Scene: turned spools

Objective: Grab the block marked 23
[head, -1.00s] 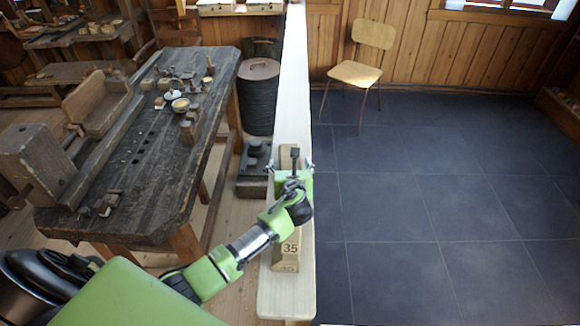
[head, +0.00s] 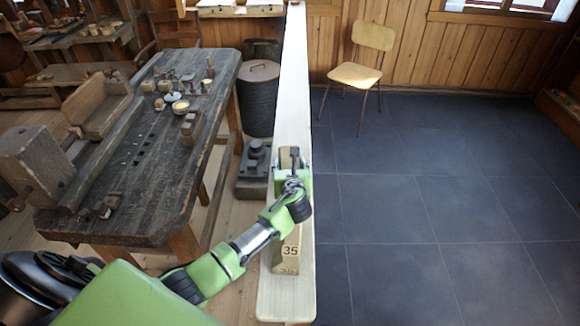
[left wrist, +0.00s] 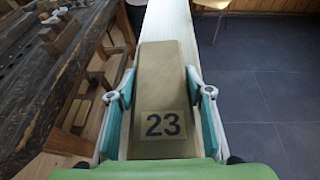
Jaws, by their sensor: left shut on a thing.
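The block marked 23 (left wrist: 162,85) is a tan wooden block with its number facing up in the left wrist view. It sits between both fingers of my left gripper (left wrist: 164,95), which is shut on it. In the head view my left gripper (head: 294,180) is over the long pale plank, and the block (head: 291,156) is mostly hidden behind it. I cannot tell whether the block touches the plank. A second wooden block marked 35 (head: 289,251) stands on the plank nearer to me, partly behind my left arm. My right gripper is not in view.
The long pale plank (head: 294,90) runs away from me. A dark workbench (head: 150,170) with several small items stands at the left. A ribbed dark bin (head: 258,100) is beside the plank. A chair (head: 362,60) stands on the open tiled floor at the right.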

